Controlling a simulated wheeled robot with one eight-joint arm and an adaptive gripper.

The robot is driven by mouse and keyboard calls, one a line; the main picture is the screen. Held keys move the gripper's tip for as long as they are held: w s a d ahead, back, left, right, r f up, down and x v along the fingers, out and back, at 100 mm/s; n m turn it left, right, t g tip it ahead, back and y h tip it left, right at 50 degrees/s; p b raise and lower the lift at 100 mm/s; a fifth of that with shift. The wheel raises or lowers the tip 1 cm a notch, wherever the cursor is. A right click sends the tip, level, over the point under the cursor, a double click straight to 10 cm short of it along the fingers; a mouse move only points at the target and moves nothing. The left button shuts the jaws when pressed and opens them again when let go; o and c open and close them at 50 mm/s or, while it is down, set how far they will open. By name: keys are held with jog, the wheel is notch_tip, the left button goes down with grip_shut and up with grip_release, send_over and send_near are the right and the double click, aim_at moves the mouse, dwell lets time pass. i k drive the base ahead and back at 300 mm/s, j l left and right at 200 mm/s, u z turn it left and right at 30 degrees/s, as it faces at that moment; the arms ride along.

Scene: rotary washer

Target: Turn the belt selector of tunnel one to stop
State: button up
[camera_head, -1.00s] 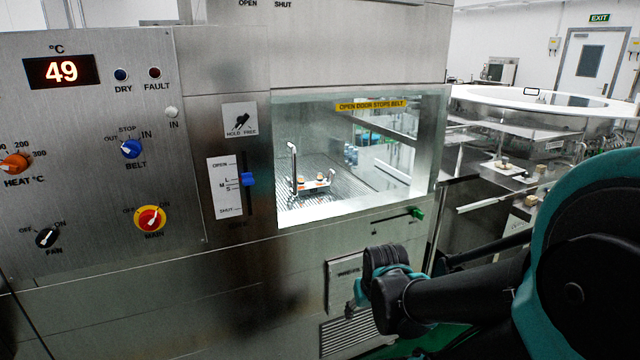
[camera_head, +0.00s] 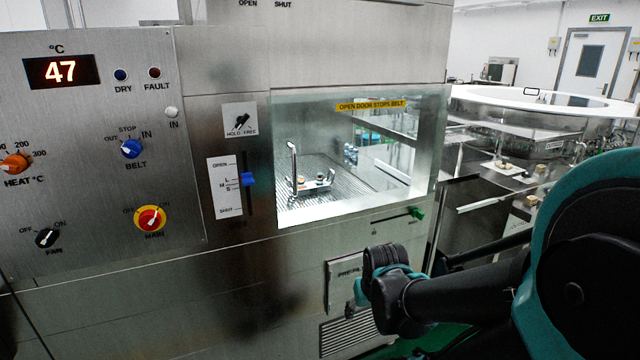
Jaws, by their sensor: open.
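The belt selector (camera_head: 131,148) is a blue knob on the steel control panel at the left, marked OUT, STOP and IN around its top.
A red display (camera_head: 61,71) reads 47. An orange heat knob (camera_head: 14,164), black fan knob (camera_head: 46,238) and red-yellow main switch (camera_head: 150,219) surround the selector. A blue slide lever (camera_head: 248,180) stands right of the panel. A small rack (camera_head: 316,186) sits behind the window.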

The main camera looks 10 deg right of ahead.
aim_at(131, 149)
jog(key=u, duration=1.5)
